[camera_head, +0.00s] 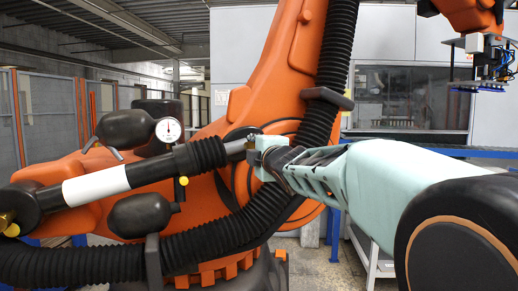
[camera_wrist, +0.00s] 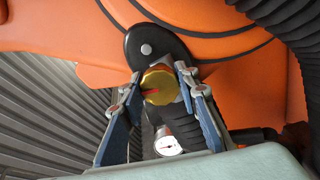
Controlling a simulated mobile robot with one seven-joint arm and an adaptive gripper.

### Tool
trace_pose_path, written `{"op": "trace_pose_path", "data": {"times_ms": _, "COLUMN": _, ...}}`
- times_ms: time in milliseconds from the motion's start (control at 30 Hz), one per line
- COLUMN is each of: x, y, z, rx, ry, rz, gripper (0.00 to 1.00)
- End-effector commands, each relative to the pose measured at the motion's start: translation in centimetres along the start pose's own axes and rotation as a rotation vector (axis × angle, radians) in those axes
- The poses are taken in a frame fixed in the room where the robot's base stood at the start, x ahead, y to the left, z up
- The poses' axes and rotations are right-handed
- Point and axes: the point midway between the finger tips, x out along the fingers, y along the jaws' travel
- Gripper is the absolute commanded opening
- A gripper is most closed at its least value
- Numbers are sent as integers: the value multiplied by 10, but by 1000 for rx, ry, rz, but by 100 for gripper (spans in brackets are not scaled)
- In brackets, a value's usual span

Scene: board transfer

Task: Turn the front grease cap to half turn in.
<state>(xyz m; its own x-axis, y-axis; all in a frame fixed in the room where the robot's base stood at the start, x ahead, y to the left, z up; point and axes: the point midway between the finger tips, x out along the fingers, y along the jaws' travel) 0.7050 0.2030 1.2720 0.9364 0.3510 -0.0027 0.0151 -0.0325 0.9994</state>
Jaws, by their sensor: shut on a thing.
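The front grease cap (camera_wrist: 157,86) is a ribbed, gold-coloured cap with a red line on its face. In the wrist view the line runs from about the middle toward the left. The cap sits on the dark rod end below a black rounded lug with a silver pin. My gripper (camera_wrist: 161,74) is shut on the cap, one finger at its left side and one at its right. In the head view my gripper (camera_head: 260,152) is at the right end of the black cylinder (camera_head: 135,174). There its fingers hide most or all of the cap.
A large orange robot arm (camera_head: 280,70) stands behind the cylinder. A round gauge (camera_head: 168,130) and black accumulators (camera_head: 140,215) sit around it. A thick ribbed hose (camera_head: 225,230) curves close below my gripper. Another brass cap (camera_head: 8,226) is at the far left.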

Motion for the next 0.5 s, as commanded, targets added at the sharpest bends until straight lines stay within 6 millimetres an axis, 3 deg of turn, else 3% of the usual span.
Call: {"op": "trace_pose_path", "data": {"times_ms": 500, "x": 0, "y": 4, "z": 1, "rx": 387, "ry": -2, "rz": -31, "gripper": 5}}
